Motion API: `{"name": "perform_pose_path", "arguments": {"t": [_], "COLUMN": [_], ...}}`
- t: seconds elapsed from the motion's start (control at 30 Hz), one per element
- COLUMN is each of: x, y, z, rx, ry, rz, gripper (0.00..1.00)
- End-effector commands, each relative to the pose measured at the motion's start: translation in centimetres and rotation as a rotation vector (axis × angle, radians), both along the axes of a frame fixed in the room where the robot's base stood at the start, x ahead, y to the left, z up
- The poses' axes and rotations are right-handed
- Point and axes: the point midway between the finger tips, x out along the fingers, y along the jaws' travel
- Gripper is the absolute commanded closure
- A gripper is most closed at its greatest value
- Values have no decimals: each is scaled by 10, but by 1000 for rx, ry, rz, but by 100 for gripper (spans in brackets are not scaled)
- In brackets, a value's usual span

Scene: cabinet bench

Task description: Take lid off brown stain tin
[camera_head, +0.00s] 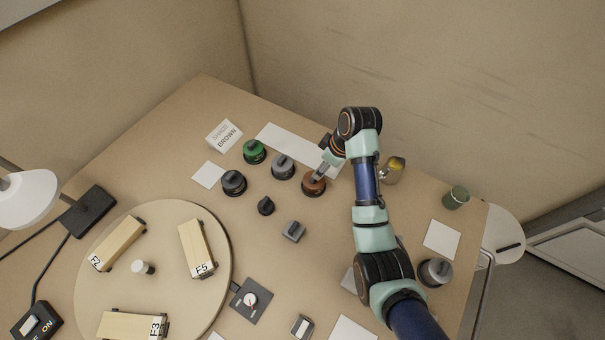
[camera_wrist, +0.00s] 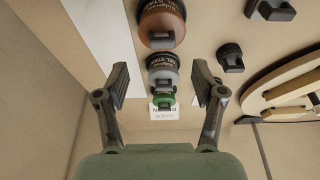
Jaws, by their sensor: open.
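The brown stain tin (camera_head: 313,187) stands on the bench with its brown lid on top, at the right end of a group of tins. In the wrist view the brown tin (camera_wrist: 162,24) is at the top, beyond my fingertips. My gripper (camera_wrist: 162,75) is open, with nothing between its fingers touching them. In the head view my gripper (camera_head: 328,160) is just behind and above the brown tin, partly hidden by my wrist. I cannot tell the exact height gap.
A grey tin (camera_head: 283,166), a green tin (camera_head: 254,151) and a dark tin (camera_head: 234,183) stand to the left. A small dark knobbed piece (camera_head: 265,205) and a grey block (camera_head: 293,231) lie in front. A glass jar (camera_head: 391,172) is right.

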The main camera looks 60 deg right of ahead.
Motion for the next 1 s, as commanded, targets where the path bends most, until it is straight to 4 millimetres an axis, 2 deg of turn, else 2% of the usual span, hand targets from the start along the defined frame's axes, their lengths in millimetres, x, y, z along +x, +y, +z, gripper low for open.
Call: {"name": "perform_pose_path", "arguments": {"t": [0.13,0.27,0.37,0.6,0.83,1.0], "x": [6,8,10,21,22,22], "y": [1,1,1,2,2,2], "z": [-20,-23,-32,-72,-72,-72], "rx": [1,-2,-1,-1,-2,-2], "ry": [0,-2,-1,0,-1,-1], "rz": [2,2,2,2,2,2], "gripper": [31,31,31,31,31,60]}}
